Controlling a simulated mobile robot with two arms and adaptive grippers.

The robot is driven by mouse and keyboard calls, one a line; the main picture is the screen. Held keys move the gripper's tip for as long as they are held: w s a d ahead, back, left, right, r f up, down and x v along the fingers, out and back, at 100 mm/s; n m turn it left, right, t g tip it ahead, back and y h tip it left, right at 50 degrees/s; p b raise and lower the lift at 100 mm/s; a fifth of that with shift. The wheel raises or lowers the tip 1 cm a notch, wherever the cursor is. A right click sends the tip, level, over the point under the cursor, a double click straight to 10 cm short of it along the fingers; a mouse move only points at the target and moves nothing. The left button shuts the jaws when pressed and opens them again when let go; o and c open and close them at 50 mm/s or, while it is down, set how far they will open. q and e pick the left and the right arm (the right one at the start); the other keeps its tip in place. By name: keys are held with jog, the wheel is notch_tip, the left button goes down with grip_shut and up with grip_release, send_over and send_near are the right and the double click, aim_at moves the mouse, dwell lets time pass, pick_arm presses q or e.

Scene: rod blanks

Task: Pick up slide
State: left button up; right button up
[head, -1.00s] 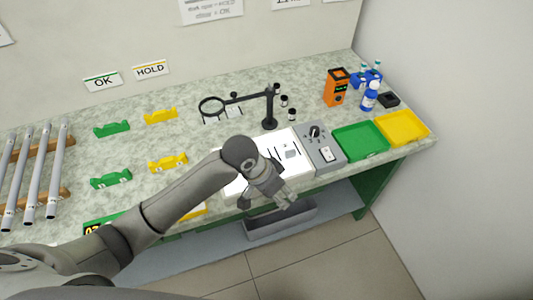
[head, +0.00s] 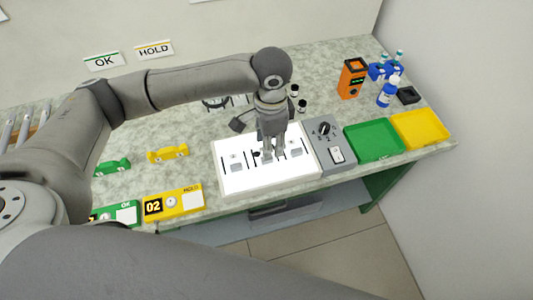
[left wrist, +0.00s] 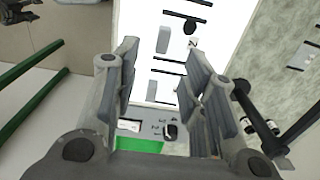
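My left gripper (head: 273,156) points down over the white lit panel (head: 225,185) on the bench. In the left wrist view its fingers (left wrist: 161,52) are apart, with nothing held between them. The panel (left wrist: 178,12) shows between the fingers, with dark bars and small grey rectangles (left wrist: 163,39) on it. In the head view a grey rectangle (head: 236,167) lies left of the gripper and another (head: 296,153) right of it. I cannot tell which marking or piece is the slide. The gripper hides part of the panel. My right gripper is out of view.
A grey control box (head: 326,140) adjoins the panel on the right, then a green tray (head: 373,143) and a yellow tray (head: 421,129). Magnifier (head: 215,102) stands behind, partly hidden by my arm. A yellow HOLD box (head: 173,202) is at front left. Orange device (head: 352,79) stands at back right.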

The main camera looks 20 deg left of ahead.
pick_arm(q)
notch_tip(320, 180, down, 7)
jog(key=shift+w+f+p, duration=0.15)
jog(key=shift+p, duration=0.5)
grip_shut()
